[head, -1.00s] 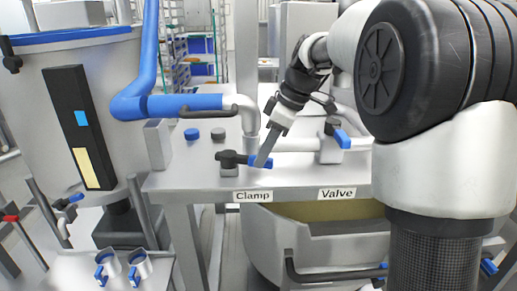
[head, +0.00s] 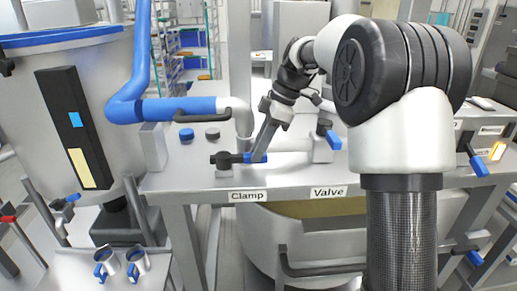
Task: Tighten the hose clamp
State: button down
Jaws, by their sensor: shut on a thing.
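The hose clamp (head: 226,160) is a black fitting with a blue lever on the bench, behind the "Clamp" label (head: 247,197). It sits at the lower end of the bent white pipe (head: 244,122). Its blue lever (head: 250,158) points right. My gripper (head: 261,153) reaches down from the upper right and is shut on the blue lever; its fingers hide part of the lever. How tightly the clamp closes on the hose is too small to tell.
A valve with a blue handle (head: 334,140) stands close on the right, above its "Valve" label (head: 328,192). A blue pipe (head: 165,107) with a black handle runs at the left. Two loose caps (head: 212,134) lie behind the clamp. The bench's front strip is clear.

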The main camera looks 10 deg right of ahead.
jog(key=c, duration=1.6)
grip_release()
